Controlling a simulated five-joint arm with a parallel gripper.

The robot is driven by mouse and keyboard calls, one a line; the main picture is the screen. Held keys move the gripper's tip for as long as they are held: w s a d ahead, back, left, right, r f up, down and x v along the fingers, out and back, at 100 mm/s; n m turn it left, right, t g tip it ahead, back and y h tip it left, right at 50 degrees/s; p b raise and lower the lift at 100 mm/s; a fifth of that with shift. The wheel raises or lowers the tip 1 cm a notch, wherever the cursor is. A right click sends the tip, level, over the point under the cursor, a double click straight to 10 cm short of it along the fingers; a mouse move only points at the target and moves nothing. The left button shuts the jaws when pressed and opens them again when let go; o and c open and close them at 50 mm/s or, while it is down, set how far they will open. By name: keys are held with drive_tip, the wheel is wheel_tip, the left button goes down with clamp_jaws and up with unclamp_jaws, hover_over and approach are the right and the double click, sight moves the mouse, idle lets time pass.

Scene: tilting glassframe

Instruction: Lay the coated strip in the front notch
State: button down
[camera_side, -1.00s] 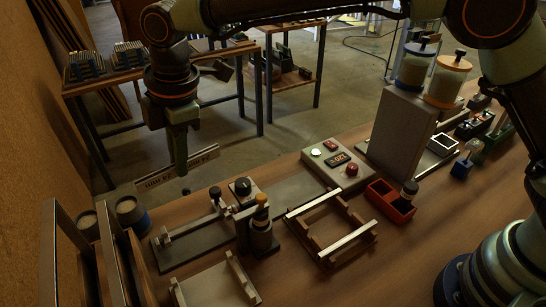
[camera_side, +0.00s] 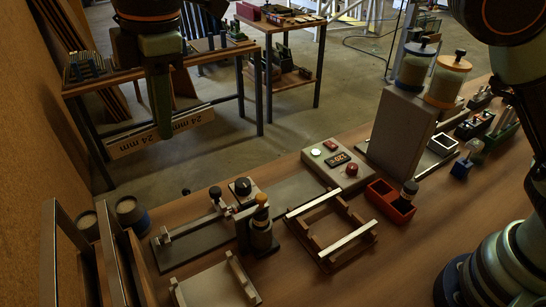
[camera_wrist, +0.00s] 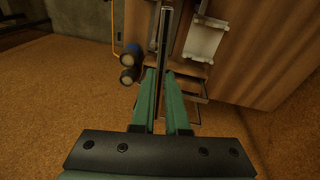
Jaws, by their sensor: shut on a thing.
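The coated strip (camera_side: 130,144) is a long, pale, narrow bar printed "24 mm". My gripper (camera_side: 163,132) is shut on it near its middle and holds it up in the air, at the left of the side view. In the wrist view my gripper (camera_wrist: 163,98) has its green fingers closed on the strip (camera_wrist: 164,45), which shows as a thin, dark edge pointing away. A wooden frame (camera_side: 331,261) with two pale bars across it lies on the bench, well right of the strip. I cannot tell which notch is the front one.
A low stand (camera_side: 213,289) with two raised sides sits at the bench's front. A grey plate fixture (camera_side: 207,240) with a knobbed post is behind it. Tall upright frames (camera_side: 60,255) stand at the left. A red tray (camera_side: 391,204) and a button box (camera_side: 338,166) lie right.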

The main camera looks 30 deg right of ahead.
drive_tip(key=s+a+m, duration=0.1)
drive_tip(key=s+a, duration=0.1)
drive_tip(key=s, duration=0.6)
wheel_tip(320, 180, down, 18)
drive_tip(key=shift+w+d+g, duration=0.2)
drive_tip(key=shift+g, duration=0.1)
drive_tip(key=shift+f, duration=2.9)
drive_tip(key=shift+f, duration=1.1)
drive_tip(key=c, duration=0.8)
unclamp_jaws()
drive_tip(key=shift+c, duration=0.2)
